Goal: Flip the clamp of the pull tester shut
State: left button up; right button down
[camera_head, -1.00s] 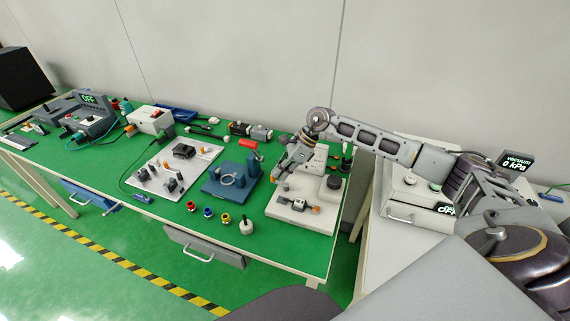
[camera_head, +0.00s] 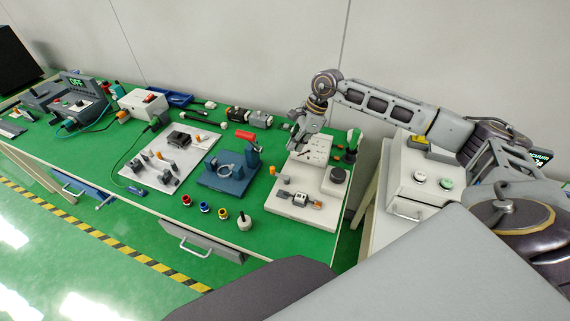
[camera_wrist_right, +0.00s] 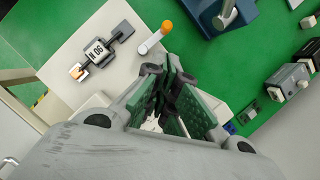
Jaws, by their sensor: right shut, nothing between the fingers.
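The pull tester is an off-white base plate (camera_head: 284,208) at the near right end of the green bench. My right gripper (camera_head: 299,142) is shut and empty above the tester's rear block, apart from the lever. My left gripper is out of view.
A blue fixture (camera_head: 228,172) with a red handle stands left of the tester. A grey-white cabinet (camera_head: 405,185) stands right of the bench.

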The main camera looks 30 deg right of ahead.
jog(key=p+x, duration=0.1)
jog(key=x, duration=0.7)
jog(key=shift+a+f, duration=0.1)
jog(key=shift+f, duration=0.1)
jog(key=shift+a+f, duration=0.2)
jog(key=shift+f, duration=0.35)
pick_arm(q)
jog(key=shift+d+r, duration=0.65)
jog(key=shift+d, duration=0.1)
pick_arm(e)
jog(key=shift+w+f, duration=0.1)
jog(key=shift+f, duration=0.1)
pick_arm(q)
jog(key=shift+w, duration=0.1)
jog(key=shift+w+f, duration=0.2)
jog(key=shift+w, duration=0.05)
pick_arm(e)
jog(key=shift+a, duration=0.1)
jog(key=shift+n, duration=0.3)
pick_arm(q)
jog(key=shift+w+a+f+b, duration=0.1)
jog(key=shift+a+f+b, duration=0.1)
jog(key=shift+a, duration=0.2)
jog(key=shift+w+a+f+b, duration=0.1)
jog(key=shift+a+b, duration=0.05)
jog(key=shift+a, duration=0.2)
